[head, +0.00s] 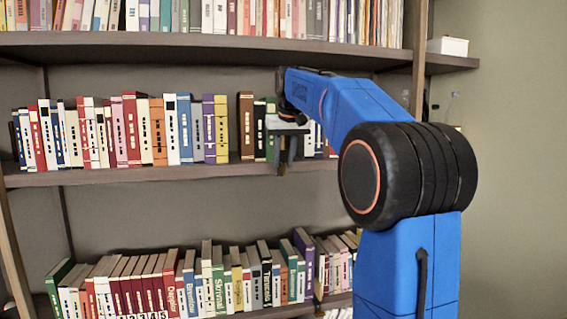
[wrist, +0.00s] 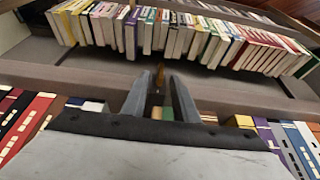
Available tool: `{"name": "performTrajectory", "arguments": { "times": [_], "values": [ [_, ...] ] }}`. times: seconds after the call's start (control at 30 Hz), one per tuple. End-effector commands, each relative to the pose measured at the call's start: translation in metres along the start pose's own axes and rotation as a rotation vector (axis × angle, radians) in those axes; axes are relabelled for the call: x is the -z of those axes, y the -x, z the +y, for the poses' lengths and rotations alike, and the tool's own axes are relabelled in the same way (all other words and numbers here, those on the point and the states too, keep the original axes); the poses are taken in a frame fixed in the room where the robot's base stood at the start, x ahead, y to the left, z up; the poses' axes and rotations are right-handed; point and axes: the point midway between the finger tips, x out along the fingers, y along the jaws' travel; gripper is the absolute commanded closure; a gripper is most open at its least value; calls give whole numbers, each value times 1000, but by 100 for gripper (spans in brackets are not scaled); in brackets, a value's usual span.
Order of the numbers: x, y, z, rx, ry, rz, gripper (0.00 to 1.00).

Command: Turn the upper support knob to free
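My gripper (head: 284,170) is in front of the edge of the middle shelf, with its fingers pointing down. In the wrist view its two grey fingers (wrist: 160,78) stand apart with a gap between them. A small brown-orange piece (wrist: 160,74) shows in that gap, and I see space on both sides of it. A small brown bit also shows between the fingers in the head view. It may be the upper support knob, but it is too small to tell, and so is its turn position. I cannot make out any other knob.
The middle shelf (head: 120,178) holds a row of upright books close behind my gripper. The top shelf (head: 200,43) and the lower shelf also hold books. A shelf upright (head: 418,80) and a white box (head: 448,46) stand at right. Open space lies below the middle shelf.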

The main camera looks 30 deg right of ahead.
Motion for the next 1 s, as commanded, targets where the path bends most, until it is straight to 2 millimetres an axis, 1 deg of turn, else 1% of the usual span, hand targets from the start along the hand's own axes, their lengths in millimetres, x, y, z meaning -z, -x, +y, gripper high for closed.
{"name": "performTrajectory", "arguments": {
  "times": [0.13, 0.43, 0.47, 0.5, 0.53, 0.57, 1.0],
  "values": [
    [-1, -9, 0, 0, 0, -2, 73],
    [0, -10, 0, 0, 0, 0, 73],
    [0, -10, 0, 0, 0, 0, 78],
    [0, -10, 0, 0, 0, 0, 88],
    [0, -10, 0, 0, 0, 0, 95],
    [0, -10, 0, 0, 0, -1, 100],
    [0, -11, -2, -19, 9, -2, 100]
  ]
}}
